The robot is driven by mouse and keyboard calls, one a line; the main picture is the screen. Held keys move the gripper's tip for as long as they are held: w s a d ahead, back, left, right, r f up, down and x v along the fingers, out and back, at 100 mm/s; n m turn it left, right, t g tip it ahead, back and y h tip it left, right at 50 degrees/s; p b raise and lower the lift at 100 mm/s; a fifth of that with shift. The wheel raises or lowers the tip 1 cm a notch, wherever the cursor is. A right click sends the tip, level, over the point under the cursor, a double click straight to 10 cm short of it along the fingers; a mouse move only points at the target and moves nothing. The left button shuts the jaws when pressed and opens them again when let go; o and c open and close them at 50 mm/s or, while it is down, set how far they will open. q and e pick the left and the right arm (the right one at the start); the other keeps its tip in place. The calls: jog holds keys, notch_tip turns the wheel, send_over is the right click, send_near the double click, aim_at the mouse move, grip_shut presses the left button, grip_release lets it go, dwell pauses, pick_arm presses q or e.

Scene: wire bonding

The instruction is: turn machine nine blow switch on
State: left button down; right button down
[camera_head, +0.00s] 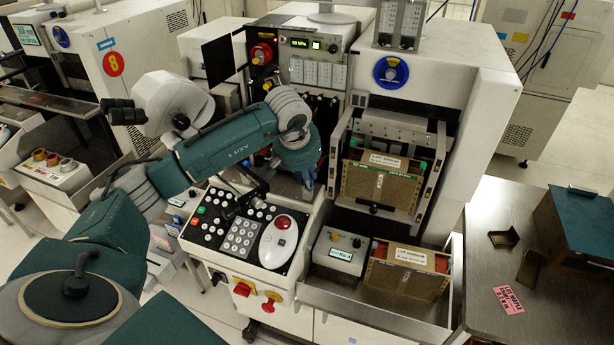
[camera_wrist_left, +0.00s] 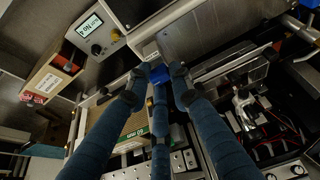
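The machine in the middle of the head view has a keypad panel (camera_head: 240,229) with several small buttons and a white mouse-like part (camera_head: 279,240) with a red button. Higher up are a red knob (camera_head: 262,54) and a green-lit display (camera_head: 316,45). No label lets me tell which control is the blow switch. My right gripper is not in view.
A brown magazine (camera_head: 381,186) stands in the machine's holder; another magazine (camera_head: 408,274) lies in the metal tray (camera_head: 375,313) beside a small display box (camera_head: 341,253). A steel table (camera_head: 480,262) is at the right. A machine marked 8 (camera_head: 113,64) stands at the left.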

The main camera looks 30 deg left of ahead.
pick_arm(q)
jog(key=shift+w+r+n, duration=0.15)
jog(key=shift+w+n, duration=0.05)
jog(key=shift+n, duration=0.2)
jog(key=shift+n+y+b, duration=0.3)
jog(key=n+y+b, duration=0.1)
jog(key=n, duration=0.2)
jog(key=shift+w+r, duration=0.1)
jog(key=shift+w, duration=0.05)
jog(key=n+g, duration=0.1)
jog(key=n, duration=0.1)
jog(key=n+g+y, duration=0.1)
jog(key=n, duration=0.2)
jog(key=shift+w+d+n+b, duration=0.1)
jog(key=shift+n+b, duration=0.2)
jog(key=shift+b, duration=0.05)
jog(key=n+g, duration=0.1)
jog(key=n, duration=0.1)
jog(key=n+y, duration=0.1)
jog(key=n, duration=0.1)
jog(key=shift+w+n+g, duration=0.1)
jog(key=shift+n+g, duration=0.2)
jog(key=shift+g, duration=0.1)
jog(key=shift+n+g, duration=0.7)
jog(key=shift+n, duration=1.1)
